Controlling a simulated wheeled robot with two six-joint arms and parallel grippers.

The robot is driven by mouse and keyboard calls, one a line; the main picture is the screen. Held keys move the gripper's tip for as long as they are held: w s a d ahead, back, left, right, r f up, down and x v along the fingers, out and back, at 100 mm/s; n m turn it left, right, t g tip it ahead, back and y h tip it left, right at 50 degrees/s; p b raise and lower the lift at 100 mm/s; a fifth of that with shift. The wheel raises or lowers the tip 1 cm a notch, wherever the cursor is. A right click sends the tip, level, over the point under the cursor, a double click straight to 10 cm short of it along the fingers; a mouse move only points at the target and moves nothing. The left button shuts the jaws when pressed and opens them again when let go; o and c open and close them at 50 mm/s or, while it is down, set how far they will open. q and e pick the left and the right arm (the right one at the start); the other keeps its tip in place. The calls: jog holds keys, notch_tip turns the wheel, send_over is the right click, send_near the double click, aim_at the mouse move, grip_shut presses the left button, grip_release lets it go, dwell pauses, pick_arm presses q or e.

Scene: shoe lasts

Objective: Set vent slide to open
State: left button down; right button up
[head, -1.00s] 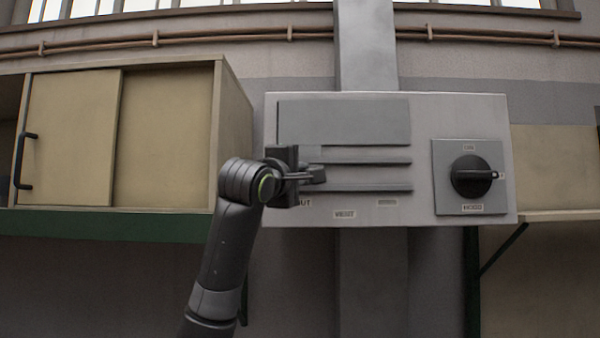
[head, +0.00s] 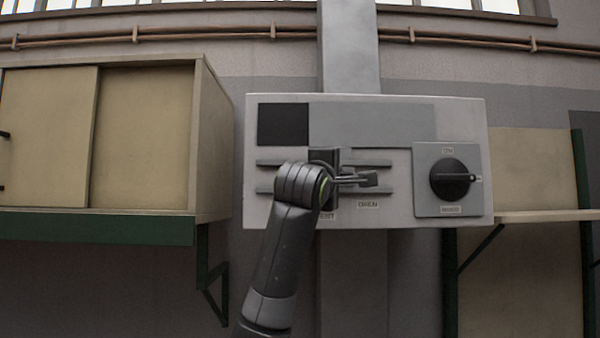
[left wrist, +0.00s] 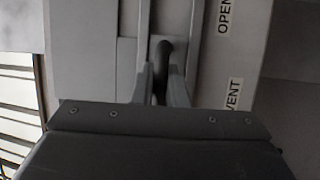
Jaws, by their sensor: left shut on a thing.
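The vent slide (head: 372,123) is a flat grey plate on a light grey panel (head: 470,118). Left of the plate, a dark square vent opening (head: 283,124) is uncovered. My left gripper (head: 325,162) is in front of the panel, below the plate, and hides part of the rails. In the left wrist view, its two fingers (left wrist: 160,90) are shut around a dark handle (left wrist: 164,55). An OPEN label (head: 368,205) is at the panel's lower edge, right of the gripper; a VENT label (left wrist: 234,97) shows in the left wrist view. My right gripper is not in view.
A black rotary switch (head: 453,178) sits on the right of the panel. A cabinet with sliding doors (head: 145,140) stands on a green-edged shelf at the left. A wooden shelf (head: 545,216) is at the right.

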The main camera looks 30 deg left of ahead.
pick_arm(q)
jog(key=w+d+p, duration=0.1)
jog(key=w+d, duration=0.3)
jog(key=d, duration=0.3)
jog(key=shift+w, duration=0.1)
jog(key=c, duration=1.8)
grip_release()
jog(key=shift+c, duration=0.2)
jog(key=shift+o, duration=0.5)
jog(key=shift+w+d, duration=0.2)
jog(key=shift+d, duration=0.05)
jog(key=b+v, duration=0.8)
jog(key=v, duration=0.9)
jog(key=shift+s+b, duration=0.25)
jog(key=shift+b, duration=0.05)
jog(key=shift+a+f, duration=0.1)
jog(key=shift+f, duration=0.05)
